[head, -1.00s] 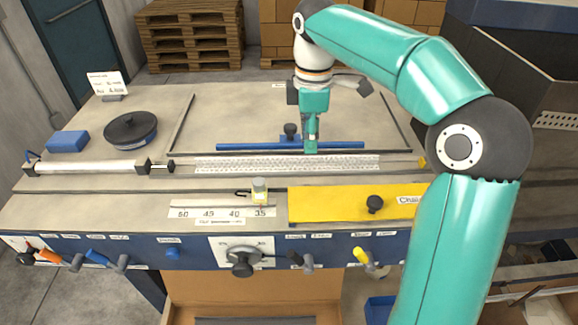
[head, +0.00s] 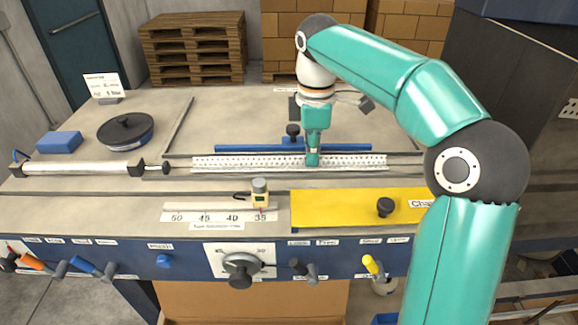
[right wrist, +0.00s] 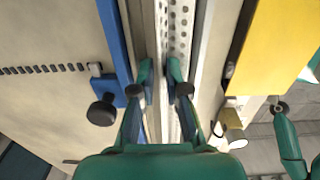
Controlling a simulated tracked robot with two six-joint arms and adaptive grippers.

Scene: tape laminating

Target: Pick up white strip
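The white strip (head: 250,162) is long, flat and full of small holes. It lies along the table in front of a blue bar and also shows in the right wrist view (right wrist: 181,30). My right gripper (head: 312,162) is down at the strip, right of its middle. In the right wrist view its two fingers (right wrist: 161,82) stand apart, one on each side of part of the strip, with no clear grip on it. The lower fingertip contact is hidden. My left gripper is not in view in the head view; only a teal arm part shows in the right wrist view.
The blue bar (head: 245,148) with a black knob runs just behind the strip. A yellow plate (head: 340,211) and a small gauge (head: 260,193) stand in front. A black round lid (head: 126,128) and a blue block (head: 59,142) lie at the left.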

